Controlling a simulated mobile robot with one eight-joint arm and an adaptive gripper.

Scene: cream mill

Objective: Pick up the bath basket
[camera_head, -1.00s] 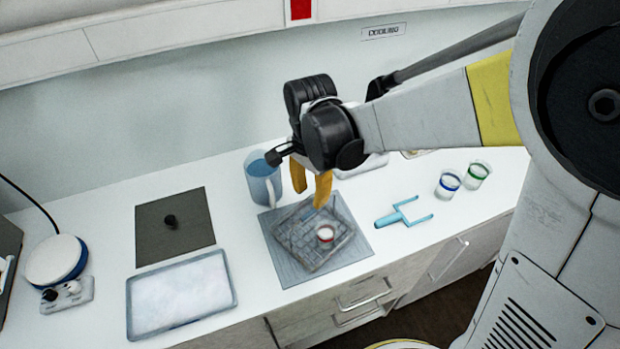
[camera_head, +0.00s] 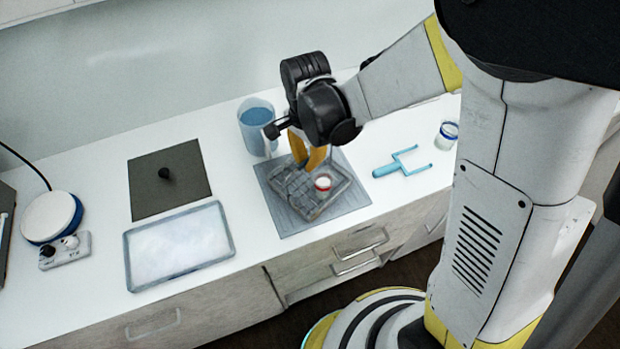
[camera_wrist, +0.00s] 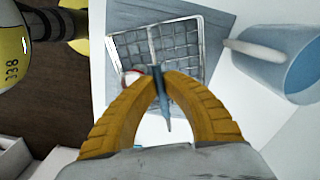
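The bath basket (camera_head: 298,198) is a grey, low tray with a grid of small compartments. It sits on a grey mat (camera_head: 287,222) on the white bench. A small white cup with a red band (camera_head: 323,183) is at its right side. My gripper (camera_head: 308,165) points down over the basket, its orange fingers close together. In the wrist view the fingertips (camera_wrist: 160,78) meet on both sides of a thin blue-grey upright piece (camera_wrist: 162,98), which looks like the basket's handle. The basket's compartments (camera_wrist: 185,40) show beyond the fingers. Whether the basket touches the mat is hard to tell.
A blue jug (camera_head: 257,118) stands close behind the basket. A light-blue fork-shaped tool (camera_head: 397,165) and a blue-rimmed glass (camera_head: 446,136) are to the right. A white-filled tray (camera_head: 180,246) and a dark mat (camera_head: 168,183) lie left.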

